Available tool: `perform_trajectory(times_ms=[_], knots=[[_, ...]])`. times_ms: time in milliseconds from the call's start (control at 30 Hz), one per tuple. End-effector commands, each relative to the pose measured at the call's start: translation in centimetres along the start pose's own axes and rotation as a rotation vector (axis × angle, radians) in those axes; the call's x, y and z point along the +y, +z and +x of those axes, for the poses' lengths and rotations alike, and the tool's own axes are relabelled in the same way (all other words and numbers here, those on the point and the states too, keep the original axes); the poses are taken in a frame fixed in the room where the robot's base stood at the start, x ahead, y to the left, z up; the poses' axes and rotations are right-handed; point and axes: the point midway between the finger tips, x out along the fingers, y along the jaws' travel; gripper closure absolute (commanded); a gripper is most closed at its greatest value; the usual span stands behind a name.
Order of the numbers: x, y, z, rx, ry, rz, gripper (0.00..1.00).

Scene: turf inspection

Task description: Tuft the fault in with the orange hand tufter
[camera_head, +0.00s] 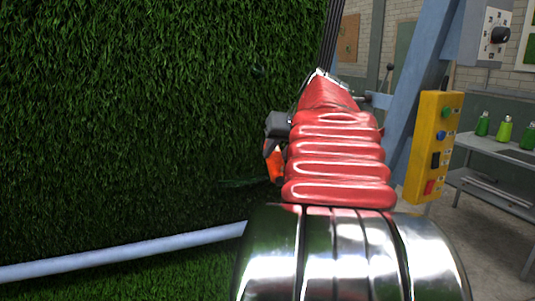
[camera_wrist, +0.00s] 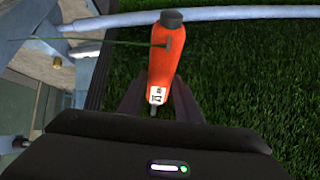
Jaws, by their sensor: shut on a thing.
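The orange hand tufter (camera_wrist: 163,62) is held between the dark fingers of my gripper (camera_wrist: 159,97) in the wrist view. It has a dark grey cap at one end, a small white label and a thin metal tip at the other. A green yarn (camera_wrist: 105,42) runs from its side to the left. In the head view part of the tufter (camera_head: 274,163) shows left of my red-sleeved arm, which hides most of my gripper. The upright turf (camera_head: 130,110) fills the left. A small dark spot (camera_head: 258,72) shows on it; I cannot tell whether it is the fault.
A pale blue rail (camera_head: 120,254) crosses low in front of the turf. A yellow control box (camera_head: 433,147) hangs by a blue frame post (camera_head: 425,80) at right. A grey bench (camera_head: 490,155) with green bottles (camera_head: 505,130) stands behind it.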

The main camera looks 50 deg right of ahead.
Motion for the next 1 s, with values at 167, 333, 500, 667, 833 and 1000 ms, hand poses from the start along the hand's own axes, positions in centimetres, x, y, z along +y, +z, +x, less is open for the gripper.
perform_trajectory(times_ms=[167, 333, 500, 667, 833, 1000], knots=[[-0.1, -0.2, 0.2, 0.006, -0.002, -0.001, 1.00], [-0.1, -0.2, 0.2, 0.007, -0.002, -0.001, 1.00], [-0.1, -0.1, 0.5, 0.007, -0.002, -0.001, 1.00], [0.0, 0.3, 1.0, 0.007, -0.003, -0.001, 1.00], [0.1, 0.7, 1.6, 0.006, -0.003, -0.001, 1.00], [0.2, 0.9, 1.8, 0.006, -0.002, -0.001, 1.00]])
